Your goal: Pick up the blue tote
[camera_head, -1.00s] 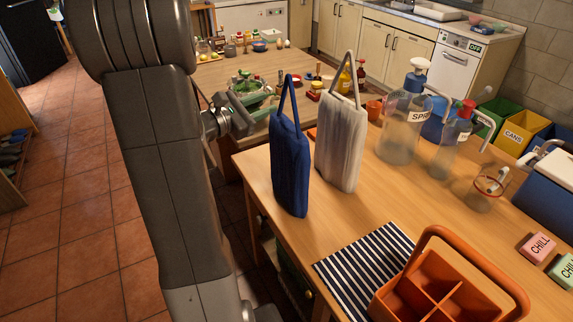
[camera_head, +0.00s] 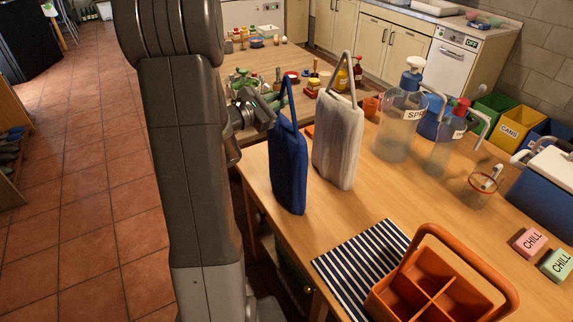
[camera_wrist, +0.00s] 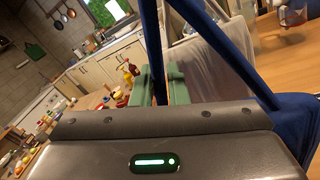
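The blue tote (camera_head: 289,172) stands upright on the wooden table, its loop handle raised. In the wrist view its blue handle (camera_wrist: 228,55) rises close to the camera, and part of its body (camera_wrist: 298,125) shows at lower right. My gripper (camera_head: 278,102) is at the handle's left side, above the tote's body. In the wrist view my gripper's green fingers (camera_wrist: 159,86) are apart, and one side of the handle crosses the gap between them. I cannot tell whether the fingers touch it.
A pale grey tote (camera_head: 338,145) stands just right of the blue one. Spray bottles (camera_head: 400,125), an orange caddy (camera_head: 440,285) and a striped cloth (camera_head: 357,262) share the table. A second table (camera_head: 255,65) with bottles and small items lies behind.

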